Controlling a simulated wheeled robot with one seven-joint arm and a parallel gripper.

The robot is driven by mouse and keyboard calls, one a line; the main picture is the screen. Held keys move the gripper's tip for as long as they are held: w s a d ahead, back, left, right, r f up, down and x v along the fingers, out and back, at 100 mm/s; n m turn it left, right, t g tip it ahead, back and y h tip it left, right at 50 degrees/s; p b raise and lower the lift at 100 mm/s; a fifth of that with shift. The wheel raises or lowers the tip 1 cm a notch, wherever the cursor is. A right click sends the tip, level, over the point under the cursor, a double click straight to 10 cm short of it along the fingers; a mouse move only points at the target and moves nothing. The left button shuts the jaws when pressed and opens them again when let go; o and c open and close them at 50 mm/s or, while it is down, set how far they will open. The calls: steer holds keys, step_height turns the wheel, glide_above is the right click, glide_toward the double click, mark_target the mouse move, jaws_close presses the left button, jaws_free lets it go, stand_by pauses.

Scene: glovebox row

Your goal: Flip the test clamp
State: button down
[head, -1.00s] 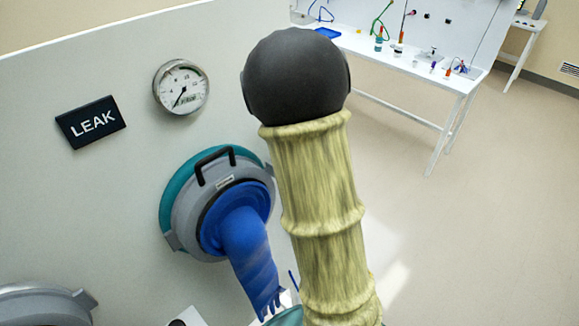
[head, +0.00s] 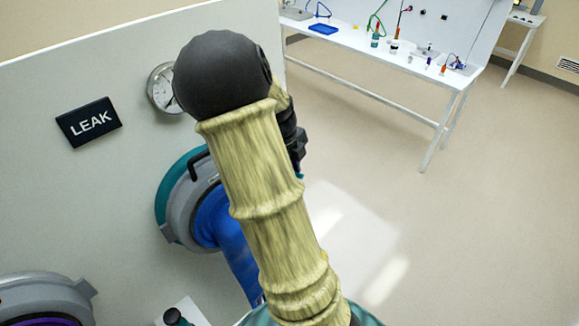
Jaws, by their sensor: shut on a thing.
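I cannot make out the test clamp in the head view. My arm's pale yellow sleeve and dark round joint stand across the middle of the picture. A dark part at the arm's far end, my gripper (head: 294,148) as far as I can tell, shows from behind the sleeve, right of the glovebox port. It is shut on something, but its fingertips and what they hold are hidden. The grey-and-teal port ring (head: 176,205) with its black handle (head: 197,163) and the hanging blue glove (head: 236,258) are partly covered by my arm.
A white panel carries a LEAK sign (head: 89,122) and a half-hidden round gauge (head: 161,88). Another port (head: 40,290) is at lower left. A small white stand (head: 190,308) is at the bottom. A white bench (head: 345,48) with lab items stands behind. The floor at right is clear.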

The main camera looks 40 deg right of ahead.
steer(key=c, duration=1.4)
jaws_free()
steer(key=shift+c, duration=0.2)
steer(key=s+b+v, duration=0.1)
steer(key=b+v, duration=0.1)
steer(key=v, duration=1.5)
steer(key=shift+w+r, duration=0.2)
steer(key=shift+w, duration=0.3)
steer(key=shift+w+a+f, duration=0.1)
steer(key=shift+w+a, duration=0.05)
